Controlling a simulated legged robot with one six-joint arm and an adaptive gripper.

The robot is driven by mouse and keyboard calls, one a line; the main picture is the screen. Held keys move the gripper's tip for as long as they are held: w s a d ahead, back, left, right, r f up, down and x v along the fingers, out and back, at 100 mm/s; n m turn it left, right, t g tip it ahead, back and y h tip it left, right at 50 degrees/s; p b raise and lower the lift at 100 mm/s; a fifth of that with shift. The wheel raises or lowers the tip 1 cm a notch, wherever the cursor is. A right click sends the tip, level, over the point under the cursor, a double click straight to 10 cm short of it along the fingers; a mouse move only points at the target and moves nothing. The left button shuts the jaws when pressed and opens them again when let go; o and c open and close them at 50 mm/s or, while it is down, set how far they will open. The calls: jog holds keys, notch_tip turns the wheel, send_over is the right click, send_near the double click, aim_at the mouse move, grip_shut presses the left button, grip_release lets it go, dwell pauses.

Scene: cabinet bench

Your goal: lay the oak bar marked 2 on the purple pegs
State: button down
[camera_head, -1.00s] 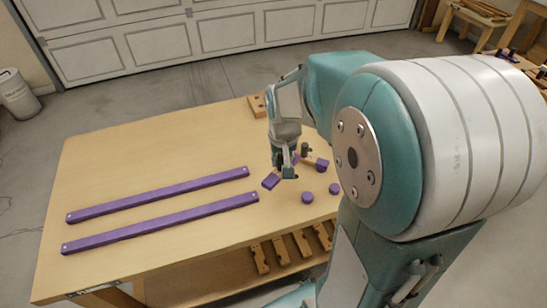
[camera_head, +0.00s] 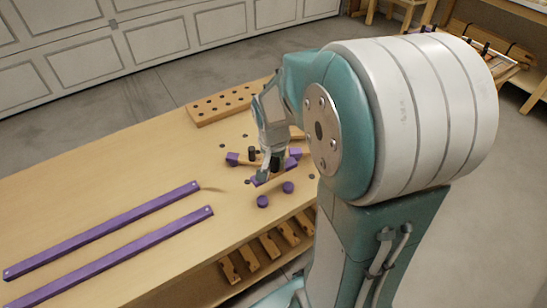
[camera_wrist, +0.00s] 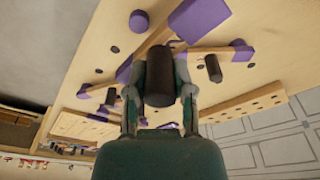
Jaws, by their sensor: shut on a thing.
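My gripper (camera_head: 270,172) is shut on the dark upright handle (camera_wrist: 159,77) of an oak bar with purple ends (camera_wrist: 200,19). The wrist view shows the handle between both fingers. In the head view a purple end of this bar (camera_head: 258,181) is just behind two round purple pegs, the left one (camera_head: 262,201) and the right one (camera_head: 288,187). The wrist view shows one round peg (camera_wrist: 139,20) beside the bar. The bar's height above the bench is unclear, and no number is readable.
A second oak bar with purple ends (camera_head: 232,159) and a dark handle (camera_head: 252,152) is close behind the gripper. Two long purple strips (camera_head: 110,228) lie at left. A drilled wooden block (camera_head: 222,104) is at the back. Dark holes dot the bench (camera_head: 150,175).

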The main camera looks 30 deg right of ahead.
aim_at(276, 174)
jog(key=shift+d, duration=0.55)
jog(key=shift+a+f, duration=0.2)
jog(key=shift+f, duration=0.3)
notch_tip(276, 174, down, 4)
jog(key=shift+a+f, duration=0.1)
jog(key=shift+f, duration=1.05)
jog(key=shift+r, duration=0.1)
jog(key=shift+f, duration=1.15)
dwell(1.5)
